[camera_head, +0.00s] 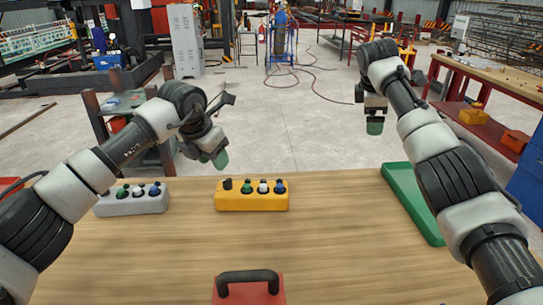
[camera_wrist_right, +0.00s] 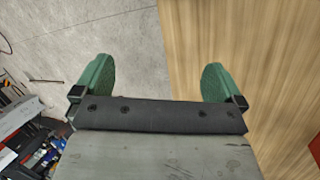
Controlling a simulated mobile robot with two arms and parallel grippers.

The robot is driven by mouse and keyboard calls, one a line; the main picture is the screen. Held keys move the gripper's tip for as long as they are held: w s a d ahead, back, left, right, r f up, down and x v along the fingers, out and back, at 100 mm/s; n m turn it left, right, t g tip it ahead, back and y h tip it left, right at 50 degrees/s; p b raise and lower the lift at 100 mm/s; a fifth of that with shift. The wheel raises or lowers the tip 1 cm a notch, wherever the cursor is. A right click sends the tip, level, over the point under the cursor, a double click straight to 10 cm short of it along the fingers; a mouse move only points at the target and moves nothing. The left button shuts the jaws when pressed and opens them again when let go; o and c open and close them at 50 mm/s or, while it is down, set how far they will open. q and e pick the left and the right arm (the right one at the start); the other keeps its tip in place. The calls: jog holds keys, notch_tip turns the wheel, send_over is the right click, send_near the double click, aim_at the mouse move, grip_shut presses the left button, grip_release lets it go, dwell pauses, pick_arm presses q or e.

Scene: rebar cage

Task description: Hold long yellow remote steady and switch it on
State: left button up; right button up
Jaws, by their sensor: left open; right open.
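The long yellow remote (camera_head: 252,203) lies on the wooden table near its far edge, in the middle of the head view. It has a black knob at its left end and green, white and blue buttons along its top. My left gripper (camera_head: 219,160) is open, with green fingertips, above and a little left of the yellow remote, not touching it. My right gripper (camera_head: 375,126) is open beyond the table's far edge, well to the right of the remote. In the right wrist view its fingers (camera_wrist_right: 157,85) are apart with nothing between them.
A grey remote (camera_head: 132,204) with several buttons lies left of the yellow one. A green tray (camera_head: 431,232) is at the right, partly behind my right arm. A red case with a black handle (camera_head: 248,289) is at the near edge. The table's middle is clear.

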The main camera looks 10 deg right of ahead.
jog(key=a+f+n+g+y, duration=0.1)
jog(key=a+f, duration=0.1)
jog(key=a, duration=0.6)
jog(key=a+f+n+g+y, duration=0.1)
jog(key=a+f, duration=0.2)
jog(key=a, duration=0.5)
jog(key=n+g+y, duration=0.1)
send_over(271, 188)
notch_tip(271, 188, down, 3)
jog(key=shift+d+r, duration=0.1)
jog(key=shift+f, duration=0.4)
notch_tip(271, 188, down, 10)
jog(key=shift+f, duration=0.1)
